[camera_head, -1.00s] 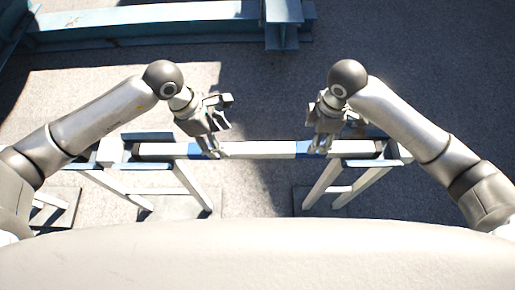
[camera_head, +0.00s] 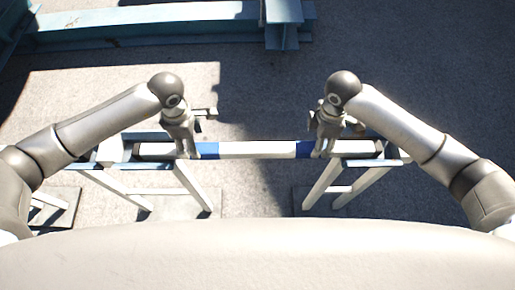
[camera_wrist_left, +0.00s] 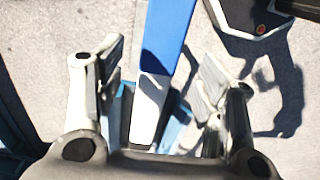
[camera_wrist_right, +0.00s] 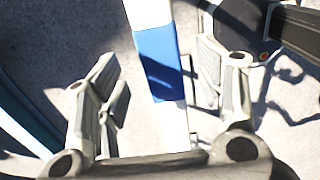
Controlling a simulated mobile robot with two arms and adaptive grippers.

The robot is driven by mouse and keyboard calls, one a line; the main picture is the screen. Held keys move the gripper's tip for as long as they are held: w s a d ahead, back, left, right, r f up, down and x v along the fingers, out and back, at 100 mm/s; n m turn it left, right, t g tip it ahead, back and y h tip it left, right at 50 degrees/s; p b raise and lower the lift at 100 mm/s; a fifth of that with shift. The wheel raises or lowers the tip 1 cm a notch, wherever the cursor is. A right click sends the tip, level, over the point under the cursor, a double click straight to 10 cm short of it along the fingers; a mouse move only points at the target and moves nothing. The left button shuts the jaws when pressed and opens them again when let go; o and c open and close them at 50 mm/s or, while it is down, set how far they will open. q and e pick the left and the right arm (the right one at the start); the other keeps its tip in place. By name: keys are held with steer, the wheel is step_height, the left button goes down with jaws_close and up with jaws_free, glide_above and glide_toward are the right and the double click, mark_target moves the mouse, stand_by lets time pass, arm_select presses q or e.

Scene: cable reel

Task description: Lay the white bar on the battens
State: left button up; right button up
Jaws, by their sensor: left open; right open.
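The white bar (camera_head: 258,150) with two blue bands lies across two trestle stands, the left stand (camera_head: 190,185) and the right stand (camera_head: 325,184). My left gripper (camera_head: 187,152) is open at the bar, just left of the left blue band (camera_head: 208,150). In the left wrist view its fingers (camera_wrist_left: 155,85) stand apart on either side of the bar (camera_wrist_left: 147,110). My right gripper (camera_head: 322,150) is open at the right blue band (camera_head: 304,149). In the right wrist view its fingers (camera_wrist_right: 165,95) stand on either side of the bar and its blue band (camera_wrist_right: 160,62). I cannot pick out the battens for certain.
A blue steel beam (camera_head: 150,25) lies along the back with an upright beam end (camera_head: 283,22) near the top middle. The grey ground between the stands is clear. A pale rounded surface fills the bottom of the head view.

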arm_select(q)
steer(key=shift+f, duration=2.75)
arm_select(e)
steer(key=shift+f, duration=2.7)
arm_select(q)
jaws_close()
arm_select(e)
jaws_close()
arm_select(q)
steer(key=shift+r, duration=0.1)
